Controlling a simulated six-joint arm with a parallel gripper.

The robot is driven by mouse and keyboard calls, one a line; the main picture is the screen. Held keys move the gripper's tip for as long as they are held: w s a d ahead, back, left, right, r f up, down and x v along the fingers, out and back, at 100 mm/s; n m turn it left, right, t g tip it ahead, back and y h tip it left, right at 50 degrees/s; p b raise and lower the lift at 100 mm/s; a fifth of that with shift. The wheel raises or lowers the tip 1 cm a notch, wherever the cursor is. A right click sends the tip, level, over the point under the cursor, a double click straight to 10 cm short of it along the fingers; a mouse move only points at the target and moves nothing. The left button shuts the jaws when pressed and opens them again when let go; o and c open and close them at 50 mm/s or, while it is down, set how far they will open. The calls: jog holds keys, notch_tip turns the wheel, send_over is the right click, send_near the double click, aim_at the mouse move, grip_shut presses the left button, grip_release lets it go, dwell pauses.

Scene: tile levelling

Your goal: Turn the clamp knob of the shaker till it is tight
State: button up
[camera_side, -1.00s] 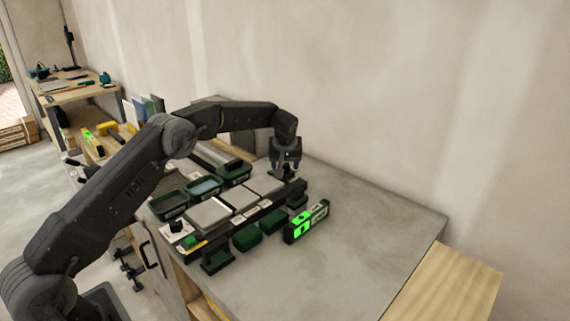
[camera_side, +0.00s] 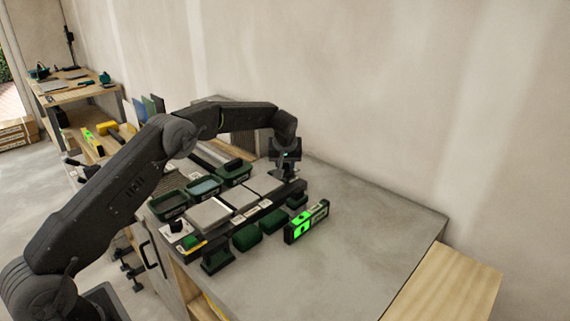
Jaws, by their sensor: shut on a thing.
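My gripper (camera_side: 287,174) points down at the far right end of the dark frame that carries grey square tiles (camera_side: 210,215), which I take to be the shaker. Its jaws are shut on a small dark part there, the clamp knob. The knob is mostly hidden by the jaws and too small to make out, so I cannot tell how tight it is. A second grey tile (camera_side: 264,184) lies further back on the same frame.
A level with bright green display (camera_side: 306,222) lies on the bench right of the frame. Dark green blocks (camera_side: 246,237) stand along its front, and green trays (camera_side: 169,205) along its left. The grey bench top (camera_side: 375,230) is clear to the right. A wall stands behind.

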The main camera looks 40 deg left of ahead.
jog(key=shift+m, duration=0.3)
jog(key=m+h, duration=0.1)
jog(key=m, duration=0.1)
jog(key=m+t, duration=0.1)
jog(key=m, duration=0.1)
jog(key=shift+a+m+h, duration=0.15)
jog(key=shift+m+h, duration=0.15)
jog(key=shift+h, duration=0.1)
jog(key=m+h, duration=0.2)
jog(key=m, duration=0.3)
jog(key=m+h, duration=0.1)
jog(key=m, duration=0.2)
jog(key=m+h, duration=0.1)
jog(key=m, duration=0.1)
jog(key=shift+a+m+g, duration=0.15)
jog(key=shift+m+g, duration=0.15)
jog(key=shift+m, duration=0.1)
jog(key=m+g+h, duration=0.1)
jog(key=m, duration=0.3)
jog(key=shift+w+m, duration=0.1)
jog(key=shift+m, duration=0.2)
jog(key=shift+m+g, duration=0.4)
jog(key=o, duration=0.9)
jog(key=shift+o, duration=0.2)
